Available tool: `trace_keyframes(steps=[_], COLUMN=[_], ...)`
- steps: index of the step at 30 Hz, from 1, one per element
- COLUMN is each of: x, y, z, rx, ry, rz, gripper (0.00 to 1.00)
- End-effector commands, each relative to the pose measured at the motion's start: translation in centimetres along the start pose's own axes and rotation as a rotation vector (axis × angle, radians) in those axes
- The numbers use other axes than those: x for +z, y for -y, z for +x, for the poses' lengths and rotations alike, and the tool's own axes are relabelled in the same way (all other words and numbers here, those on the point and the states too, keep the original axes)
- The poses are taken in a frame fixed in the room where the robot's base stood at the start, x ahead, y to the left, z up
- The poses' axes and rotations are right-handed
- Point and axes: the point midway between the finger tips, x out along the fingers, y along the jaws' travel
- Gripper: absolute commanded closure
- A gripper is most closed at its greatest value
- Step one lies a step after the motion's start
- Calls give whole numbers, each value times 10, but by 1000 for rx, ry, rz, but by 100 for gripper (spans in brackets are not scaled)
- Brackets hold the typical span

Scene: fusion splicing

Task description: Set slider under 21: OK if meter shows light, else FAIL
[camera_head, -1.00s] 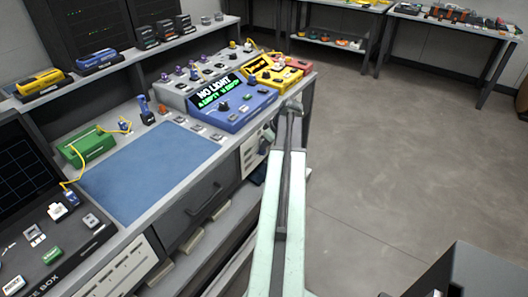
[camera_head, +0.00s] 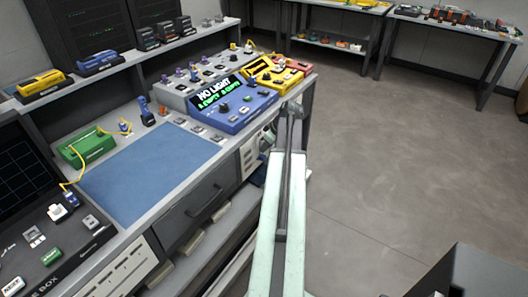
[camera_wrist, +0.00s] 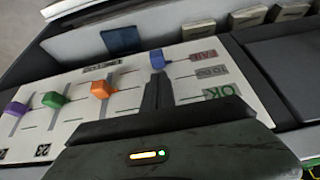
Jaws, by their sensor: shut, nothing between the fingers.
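The slider panel (camera_wrist: 75,125) fills the wrist view, with purple (camera_wrist: 15,107), green (camera_wrist: 52,99), orange (camera_wrist: 100,88) and blue (camera_wrist: 157,58) sliders. FAIL, TO DO and OK labels run down its right side. The blue slider stands level with FAIL; the other three sit around the TO DO level. My gripper (camera_wrist: 157,85) is shut and empty, its tips just below the blue slider; I cannot tell whether they touch. It hides the numbers under the orange and blue sliders. In the head view, the blue meter (camera_head: 238,118) reads NO LIGHT, with A and B EMPTY.
The workbench holds a blue mat (camera_head: 150,170), a green box (camera_head: 88,146) with a yellow cable, and yellow and red devices (camera_head: 285,72) behind the meter. A drawer (camera_head: 200,205) is under the bench front. Open floor (camera_head: 400,170) lies to the right.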

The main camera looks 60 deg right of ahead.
Motion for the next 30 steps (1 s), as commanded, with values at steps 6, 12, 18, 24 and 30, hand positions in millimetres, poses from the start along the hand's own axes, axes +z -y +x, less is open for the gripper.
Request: trace_keyframes(steps=[6, 12, 18, 24, 30], x=[4, 20, 37, 53, 62], y=[0, 0, 0, 0, 0], z=[-2, -11, -19, -28, -32], rx=[0, 1, 1, 1, 0], ry=[0, 0, 1, 0, 0], rz=[1, 1, 2, 2, 0], gripper=[100, 100, 100, 100, 100])
